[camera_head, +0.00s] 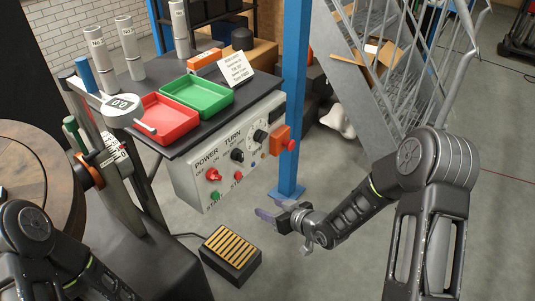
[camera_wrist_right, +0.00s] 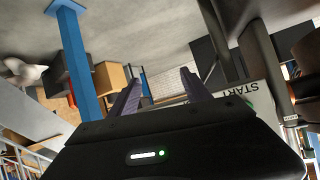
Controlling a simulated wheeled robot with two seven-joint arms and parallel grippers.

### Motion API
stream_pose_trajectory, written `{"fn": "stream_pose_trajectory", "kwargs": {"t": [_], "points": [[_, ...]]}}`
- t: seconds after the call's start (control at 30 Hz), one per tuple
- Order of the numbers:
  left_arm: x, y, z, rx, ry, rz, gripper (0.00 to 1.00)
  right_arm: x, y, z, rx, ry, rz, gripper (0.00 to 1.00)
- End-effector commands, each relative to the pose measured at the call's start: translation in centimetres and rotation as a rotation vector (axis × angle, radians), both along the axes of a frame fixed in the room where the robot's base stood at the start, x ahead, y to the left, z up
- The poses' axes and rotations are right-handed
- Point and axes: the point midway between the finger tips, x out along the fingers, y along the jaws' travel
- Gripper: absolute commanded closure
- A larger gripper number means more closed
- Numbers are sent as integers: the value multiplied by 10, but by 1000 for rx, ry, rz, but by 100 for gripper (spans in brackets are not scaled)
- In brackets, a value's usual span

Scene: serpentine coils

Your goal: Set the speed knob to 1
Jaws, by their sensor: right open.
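The speed knob (camera_head: 260,136) is a black knob on a pale round dial at the right part of the grey control panel (camera_head: 190,185). The dial's numbers are too small to read. My right gripper (camera_head: 268,214) is open and empty, below and in front of the panel, apart from it. In the right wrist view, its two fingers (camera_wrist_right: 160,92) stand apart with nothing between them. Part of the panel with the word START (camera_wrist_right: 256,103) shows to their right there. My left arm enters at the lower left, but its gripper is out of view.
A black turn knob (camera_head: 237,156) and red power knob (camera_head: 213,175) sit left of the speed knob. An orange box (camera_head: 279,141) with a red button sits to its right. A blue post (camera_head: 295,80) stands nearby. Red (camera_head: 170,122) and green (camera_head: 205,97) trays lie above. A pedal (camera_head: 230,254) is on the floor.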

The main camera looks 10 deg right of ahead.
Motion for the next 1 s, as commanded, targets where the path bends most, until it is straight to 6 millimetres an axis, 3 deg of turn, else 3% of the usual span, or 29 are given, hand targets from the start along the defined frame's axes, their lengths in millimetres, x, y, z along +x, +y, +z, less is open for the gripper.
{"fn": "stream_pose_trajectory", "kwargs": {"t": [0.03, 0.1, 0.2, 0.3, 0.43, 0.73, 1.0], "points": [[0, 0, -34, 0, 0, 0, 66, 34, -22, 21, -54, -189, 51, 44], [0, 0, -52, 1, 0, -1, 66, 57, -40, 71, -130, -410, 141, 44], [0, 0, -70, 1, 0, -1, 66, 64, -56, 125, -232, -636, 267, 44], [0, 0, -79, 1, -1, -2, 66, 59, -63, 156, -301, -762, 357, 44], [0, 0, -80, 1, -1, -1, 66, 54, -66, 171, -334, -814, 406, 44], [0, 0, -78, 1, -1, -1, 66, 54, -64, 171, -332, -812, 407, 44], [0, 0, -79, 1, -1, -1, 66, 72, -48, 171, -329, -812, 409, 44]]}}
